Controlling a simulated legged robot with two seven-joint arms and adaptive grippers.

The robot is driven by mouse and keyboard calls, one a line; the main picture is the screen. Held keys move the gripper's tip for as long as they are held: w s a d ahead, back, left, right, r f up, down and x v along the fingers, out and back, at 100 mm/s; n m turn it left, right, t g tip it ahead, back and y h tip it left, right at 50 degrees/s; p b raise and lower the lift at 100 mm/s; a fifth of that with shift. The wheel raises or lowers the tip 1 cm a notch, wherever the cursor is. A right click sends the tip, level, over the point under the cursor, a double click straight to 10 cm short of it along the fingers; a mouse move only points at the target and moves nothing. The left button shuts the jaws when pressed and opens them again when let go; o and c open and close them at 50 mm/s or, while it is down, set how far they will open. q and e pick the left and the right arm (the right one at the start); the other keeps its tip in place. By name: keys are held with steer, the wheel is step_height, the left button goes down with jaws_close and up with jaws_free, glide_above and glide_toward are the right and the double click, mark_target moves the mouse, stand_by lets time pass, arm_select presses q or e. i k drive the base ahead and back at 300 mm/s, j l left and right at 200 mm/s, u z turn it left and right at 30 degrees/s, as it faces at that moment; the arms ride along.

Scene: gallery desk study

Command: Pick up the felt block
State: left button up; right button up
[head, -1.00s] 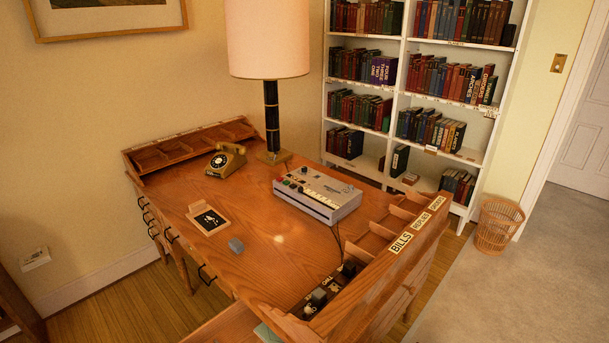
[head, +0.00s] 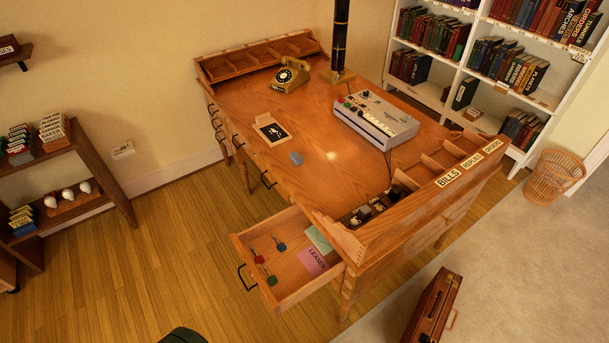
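A small grey-blue block (head: 296,158), which looks like the felt block, lies on the wooden desk top (head: 318,128). It sits close to the desk's front edge, apart from the other things there. A small board with a black panel and white marks (head: 270,130) lies to its left, farther back. Neither of my grippers shows in the head view.
A pulled-out drawer (head: 238,250) holds small coloured items and paper cards. A telephone (head: 290,76), a lamp (head: 340,38) and a keyed machine (head: 377,119) stand on the desk. A brown case (head: 433,305) and a wicker basket (head: 553,177) are at right. The wooden floor (head: 150,255) at left is mostly clear.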

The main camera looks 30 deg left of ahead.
mark_target(296, 158)
steer(key=j+u, duration=0.25)
steer(key=u, duration=0.15)
steer(key=j+u, duration=0.25)
steer(key=u, duration=0.15)
steer(key=j+u, duration=0.25)
steer(key=u, duration=0.15)
steer(key=k, duration=0.05)
